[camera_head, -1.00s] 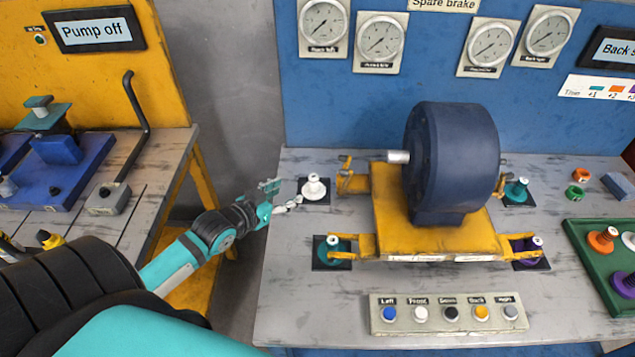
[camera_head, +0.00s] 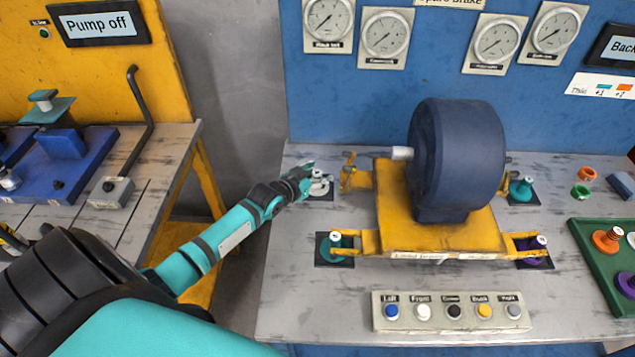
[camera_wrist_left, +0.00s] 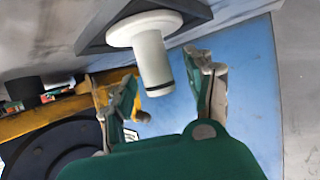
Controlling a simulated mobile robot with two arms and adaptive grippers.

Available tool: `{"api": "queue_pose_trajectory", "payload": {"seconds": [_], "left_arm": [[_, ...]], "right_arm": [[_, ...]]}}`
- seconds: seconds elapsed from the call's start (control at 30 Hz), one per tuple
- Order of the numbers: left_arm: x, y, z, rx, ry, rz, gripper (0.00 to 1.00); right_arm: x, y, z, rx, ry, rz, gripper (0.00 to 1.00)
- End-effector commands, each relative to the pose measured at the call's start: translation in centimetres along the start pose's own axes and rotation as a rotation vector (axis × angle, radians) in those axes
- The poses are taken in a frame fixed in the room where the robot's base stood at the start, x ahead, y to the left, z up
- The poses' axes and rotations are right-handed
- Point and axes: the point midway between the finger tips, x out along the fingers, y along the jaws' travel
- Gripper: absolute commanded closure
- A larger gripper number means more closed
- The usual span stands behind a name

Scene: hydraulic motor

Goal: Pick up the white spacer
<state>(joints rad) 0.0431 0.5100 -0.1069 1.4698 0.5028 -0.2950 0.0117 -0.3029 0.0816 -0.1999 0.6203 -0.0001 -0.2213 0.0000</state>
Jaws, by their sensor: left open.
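The white spacer (camera_head: 319,184) stands on a dark square pad at the left rear of the grey table, left of the yellow motor mount. My left gripper (camera_head: 309,180) is right at it and partly covers it in the head view. In the left wrist view the spacer (camera_wrist_left: 152,55) shows a wide flange on the pad and a narrower stem with a dark ring near its end. The stem points in between the two spread fingers of the left gripper (camera_wrist_left: 168,92), with a gap on both sides. My right gripper is not in view.
The blue motor (camera_head: 457,160) on its yellow mount (camera_head: 400,215) stands to the right. Teal spacers (camera_head: 334,248) and a purple one (camera_head: 533,252) sit at other corners. A button panel (camera_head: 450,312) lies in front. A green tray (camera_head: 590,255) is at right.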

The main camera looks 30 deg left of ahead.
Motion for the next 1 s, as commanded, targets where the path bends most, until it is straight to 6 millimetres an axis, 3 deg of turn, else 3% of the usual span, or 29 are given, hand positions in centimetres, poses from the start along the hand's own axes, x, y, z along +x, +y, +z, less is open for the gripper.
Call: {"api": "queue_pose_trajectory", "payload": {"seconds": [0.23, 0.63, 1.0], "left_arm": [[0.12, 0.03, 0.04, 0.0, -0.001, 0.001, 0.48], [0.1, 0.03, 0.04, 0.0, -0.001, 0.0, 1.0], [-0.01, 0.03, -0.35, 0.0, 0.002, 0.001, 1.0]], "right_arm": [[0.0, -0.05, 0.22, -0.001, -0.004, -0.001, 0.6], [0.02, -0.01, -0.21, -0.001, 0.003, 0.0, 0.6], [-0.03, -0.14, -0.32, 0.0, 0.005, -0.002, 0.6]]}}
